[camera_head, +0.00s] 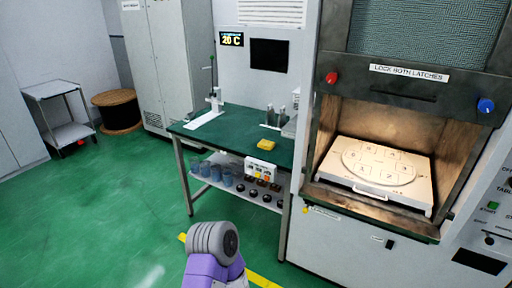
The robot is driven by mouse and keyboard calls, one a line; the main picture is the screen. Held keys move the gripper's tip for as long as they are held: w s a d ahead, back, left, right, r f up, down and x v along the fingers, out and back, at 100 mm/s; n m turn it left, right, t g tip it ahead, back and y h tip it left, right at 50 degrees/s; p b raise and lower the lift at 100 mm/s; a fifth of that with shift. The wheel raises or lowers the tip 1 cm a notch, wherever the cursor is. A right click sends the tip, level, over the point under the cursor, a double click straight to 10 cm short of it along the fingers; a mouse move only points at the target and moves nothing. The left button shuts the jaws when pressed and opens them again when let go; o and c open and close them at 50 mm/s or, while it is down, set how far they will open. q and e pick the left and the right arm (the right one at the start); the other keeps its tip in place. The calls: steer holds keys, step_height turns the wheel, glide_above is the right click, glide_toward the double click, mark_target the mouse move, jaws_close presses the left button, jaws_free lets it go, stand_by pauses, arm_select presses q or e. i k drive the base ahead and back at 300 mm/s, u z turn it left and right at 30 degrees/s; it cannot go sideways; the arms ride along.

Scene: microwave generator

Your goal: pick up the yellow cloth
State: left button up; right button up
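A small yellow cloth (267,145), which looks folded, lies on the green top of the workbench (232,135), near its front right part, left of the big machine. Nothing covers it. A purple and grey part of one of my arms shows at the bottom, in front of the bench and well apart from the cloth. I cannot tell which arm it is. No gripper fingers show, so both my grippers are out of view.
A white stand (212,105) is on the bench's left, and small bottles (275,114) stand at its back right. The lower shelf holds jars (215,172) and knobs. The machine's lit chamber (390,130) stands open at right.

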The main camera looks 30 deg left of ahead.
mark_target(268, 145)
steer(key=u, duration=0.85)
steer(key=i, duration=0.9)
steer(key=u, duration=0.85)
steer(key=i, duration=1.55)
steer(key=z, duration=0.5)
